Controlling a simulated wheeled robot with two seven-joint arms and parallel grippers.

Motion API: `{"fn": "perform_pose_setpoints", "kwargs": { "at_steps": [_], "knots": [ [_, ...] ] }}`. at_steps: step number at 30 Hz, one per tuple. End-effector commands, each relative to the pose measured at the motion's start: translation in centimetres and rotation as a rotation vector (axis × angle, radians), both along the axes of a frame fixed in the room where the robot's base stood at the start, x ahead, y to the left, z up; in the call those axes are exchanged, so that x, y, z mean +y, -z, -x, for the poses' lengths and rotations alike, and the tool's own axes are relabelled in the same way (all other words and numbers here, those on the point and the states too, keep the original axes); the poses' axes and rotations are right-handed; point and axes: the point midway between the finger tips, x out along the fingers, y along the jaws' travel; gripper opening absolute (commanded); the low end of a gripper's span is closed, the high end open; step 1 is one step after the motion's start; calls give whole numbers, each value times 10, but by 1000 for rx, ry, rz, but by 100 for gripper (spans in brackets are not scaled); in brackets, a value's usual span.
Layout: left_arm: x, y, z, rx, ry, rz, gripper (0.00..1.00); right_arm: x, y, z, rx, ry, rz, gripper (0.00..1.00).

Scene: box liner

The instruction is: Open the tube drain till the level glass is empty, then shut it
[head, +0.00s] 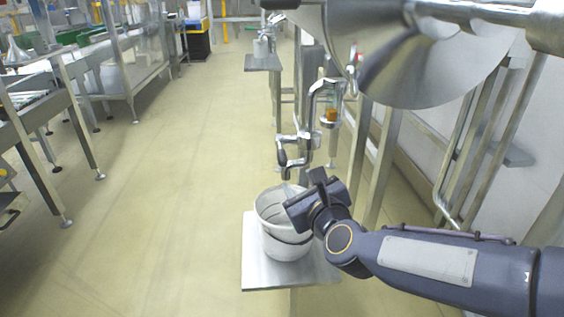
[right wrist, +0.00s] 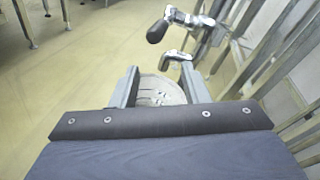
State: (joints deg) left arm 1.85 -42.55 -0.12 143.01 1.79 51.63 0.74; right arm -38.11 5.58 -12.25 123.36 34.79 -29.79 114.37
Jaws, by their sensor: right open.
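The level glass (head: 330,116) hangs below the big steel cone in the head view, with amber liquid low in it. Below and left of it is the drain tap with a dark handle (head: 283,157). The handle also shows in the right wrist view (right wrist: 157,31), beyond my fingertips. The tap's spout (right wrist: 174,60) points down over a white bucket (head: 270,207). My right gripper (right wrist: 157,72) is open and empty, above the bucket and below the tap, touching neither handle nor spout. It hides part of the bucket in the head view (head: 305,190). My left gripper is not in view.
The bucket stands on a small steel stand (head: 258,272). The steel cone (head: 430,60) and frame legs (head: 385,160) crowd the right side. The floor left of the stand is free. Steel tables (head: 40,110) stand far left.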

Motion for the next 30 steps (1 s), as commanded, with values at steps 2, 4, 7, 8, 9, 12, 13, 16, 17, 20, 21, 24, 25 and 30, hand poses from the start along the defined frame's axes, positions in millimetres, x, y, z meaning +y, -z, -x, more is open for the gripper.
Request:
{"fn": "perform_pose_setpoints", "kwargs": {
  "at_steps": [2, 4, 7, 8, 9, 12, 13, 16, 17, 20, 21, 24, 25, 30],
  "knots": [
    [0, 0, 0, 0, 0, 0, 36, 17, -2, -13, -15, 96, -195, 41],
    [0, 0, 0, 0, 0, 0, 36, 23, -6, -19, -38, 165, -339, 41],
    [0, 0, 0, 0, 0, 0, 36, 28, -9, -23, -72, 225, -475, 41],
    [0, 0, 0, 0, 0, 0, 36, 30, -10, -23, -79, 235, -501, 41],
    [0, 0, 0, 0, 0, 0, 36, 30, -10, -24, -86, 247, -527, 41],
    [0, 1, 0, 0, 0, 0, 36, 30, -11, -30, -95, 259, -555, 41],
    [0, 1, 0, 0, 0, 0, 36, 30, -10, -33, -95, 259, -556, 41],
    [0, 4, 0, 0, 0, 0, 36, 29, -10, -48, -96, 259, -554, 41],
    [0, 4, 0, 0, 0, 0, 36, 29, -10, -53, -96, 259, -554, 41],
    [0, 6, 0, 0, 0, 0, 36, 30, -10, -70, -96, 259, -552, 41],
    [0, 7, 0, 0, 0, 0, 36, 30, -10, -76, -96, 258, -552, 41],
    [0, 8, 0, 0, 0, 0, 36, 29, -10, -89, -95, 258, -553, 41],
    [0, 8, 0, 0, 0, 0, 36, 29, -10, -92, -96, 258, -553, 41],
    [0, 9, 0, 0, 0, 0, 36, 29, -11, -102, -94, 257, -552, 41]
  ]
}}
